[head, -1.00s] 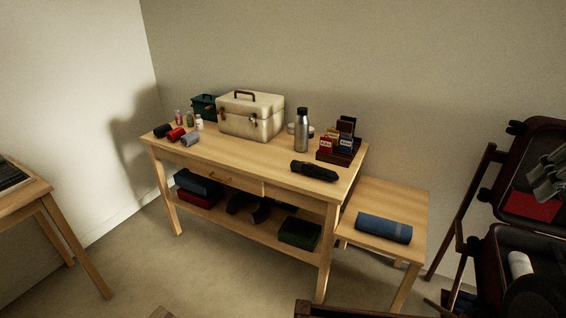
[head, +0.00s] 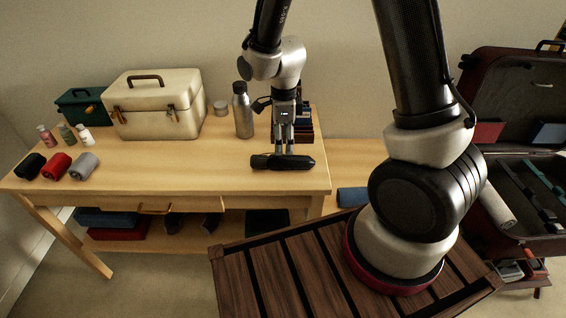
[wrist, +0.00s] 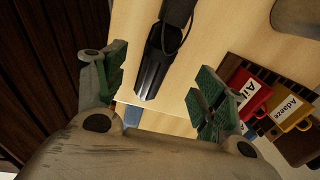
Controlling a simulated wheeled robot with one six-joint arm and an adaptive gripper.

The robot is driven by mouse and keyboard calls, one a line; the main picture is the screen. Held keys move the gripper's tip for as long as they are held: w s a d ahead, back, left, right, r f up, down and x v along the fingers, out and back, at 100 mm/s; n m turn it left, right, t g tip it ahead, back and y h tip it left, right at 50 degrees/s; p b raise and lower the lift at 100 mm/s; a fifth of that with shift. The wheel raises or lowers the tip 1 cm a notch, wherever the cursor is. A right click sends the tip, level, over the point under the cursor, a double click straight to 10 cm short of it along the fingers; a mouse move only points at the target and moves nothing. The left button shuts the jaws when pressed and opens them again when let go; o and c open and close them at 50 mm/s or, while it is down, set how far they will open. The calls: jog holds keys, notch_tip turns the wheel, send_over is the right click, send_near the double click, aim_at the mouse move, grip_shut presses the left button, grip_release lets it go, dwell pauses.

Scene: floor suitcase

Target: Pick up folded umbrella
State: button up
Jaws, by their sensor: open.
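The folded umbrella (head: 282,162) is black and lies on the wooden table, near its front right edge. In the wrist view the umbrella (wrist: 155,62) shows between the two fingers, its handle end toward the top, running out of the frame. My gripper (head: 284,148) is open and points down right over the umbrella in the head view. In the wrist view the fingers of my gripper (wrist: 160,95) stand apart on either side of it, with green pads. I cannot tell whether the fingertips touch it.
A steel bottle (head: 243,110) stands left of my gripper. A dark wooden organizer (head: 304,122) is behind it; tagged red and yellow items (wrist: 268,105) show at its side. A cream case (head: 155,104) stands farther left. The table front centre is clear. An open suitcase (head: 530,60) is at right.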

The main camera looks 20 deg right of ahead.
aim_at(283, 156)
jog(key=shift+m, duration=0.4)
notch_tip(283, 156, down, 9)
jog(key=shift+f, duration=0.1)
jog(key=c, duration=1.3)
jog(key=shift+r, duration=0.2)
